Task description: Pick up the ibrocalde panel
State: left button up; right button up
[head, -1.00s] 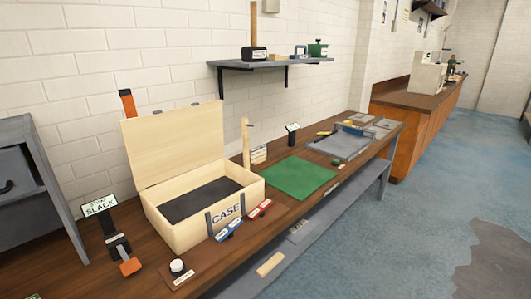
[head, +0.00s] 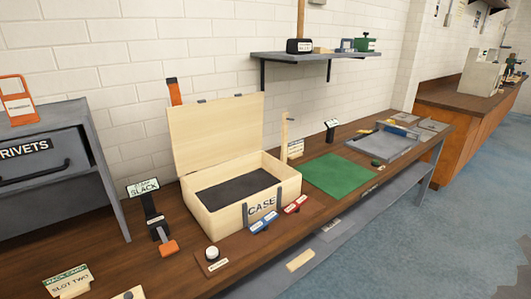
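I see no label reading ibrocalde, and I cannot tell which thing is that panel. An open wooden case (head: 222,215) marked CASE stands on the long workbench, its lid (head: 218,135) raised and a dark lining inside. A flat green mat (head: 338,175) lies to its right. Beyond the mat is a grey tray (head: 380,146) with small items on it. A small light piece (head: 300,261) lies on the grey lower shelf. Neither of my grippers is in view.
A grey cabinet (head: 85,140) marked RIVETS stands at the left with an orange-framed item (head: 17,98) on top. A strap slack sign (head: 143,187) and a slot two card (head: 68,280) are on the bench. A wall shelf (head: 305,57) holds several items. Blue floor (head: 460,215) is clear at right.

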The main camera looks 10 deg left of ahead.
aim_at(428, 124)
jog(key=z, duration=0.25)
jog(key=i, duration=0.4)
jog(key=z, duration=1.25)
jog(key=i, duration=1.65)
jog(key=z, duration=0.45)
jog(key=i, duration=2.05)
jog(key=u, duration=1.25)
jog(key=i, duration=1)
jog(key=u, duration=0.7)
